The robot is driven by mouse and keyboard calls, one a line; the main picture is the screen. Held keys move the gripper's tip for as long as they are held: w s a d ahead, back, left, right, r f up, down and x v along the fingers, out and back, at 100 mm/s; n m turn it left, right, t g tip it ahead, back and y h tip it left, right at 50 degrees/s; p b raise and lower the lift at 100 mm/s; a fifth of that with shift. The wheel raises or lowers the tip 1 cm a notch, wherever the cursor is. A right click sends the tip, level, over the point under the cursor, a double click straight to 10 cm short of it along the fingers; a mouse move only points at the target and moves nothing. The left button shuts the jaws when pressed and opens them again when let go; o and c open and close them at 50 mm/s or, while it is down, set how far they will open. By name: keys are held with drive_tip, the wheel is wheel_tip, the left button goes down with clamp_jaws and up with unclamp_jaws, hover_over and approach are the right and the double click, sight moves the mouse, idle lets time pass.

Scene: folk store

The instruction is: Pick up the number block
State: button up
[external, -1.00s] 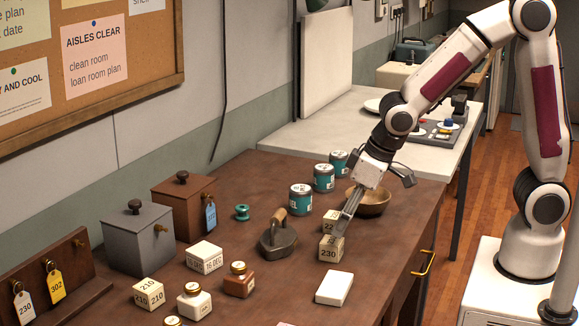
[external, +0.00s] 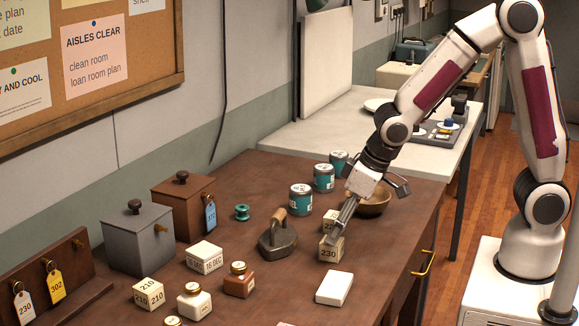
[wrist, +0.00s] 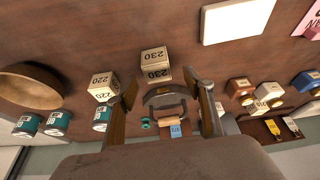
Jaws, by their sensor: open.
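A cream number block marked 230 (external: 330,252) sits on the brown table; it also shows in the wrist view (wrist: 155,64), ahead of the fingers. A second number block (external: 329,217), reading about 22-something, stands just behind it and shows at the left finger in the wrist view (wrist: 102,86). A third number block marked 210 (external: 149,294) lies near the front left. My gripper (external: 338,238) is open and empty, pointing down at the 230 block. In the wrist view my gripper (wrist: 168,90) has its fingers apart. The external view does not show whether it touches the block.
A flat iron (external: 278,240) stands left of the 230 block, and a white slab (external: 334,288) lies in front. A wooden bowl (external: 374,205) and teal tins (external: 301,200) are behind. Bottles (external: 194,302), a date block (external: 205,257) and boxes (external: 138,240) fill the left.

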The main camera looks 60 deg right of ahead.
sight(332, 248)
drive_tip(key=shift+f, duration=0.15)
drive_tip(key=shift+d+x, duration=0.15)
drive_tip(key=shift+x, duration=0.6)
drive_tip(key=shift+d+x, duration=0.1)
drive_tip(key=shift+x, duration=1.7)
drive_tip(key=c, duration=1.2)
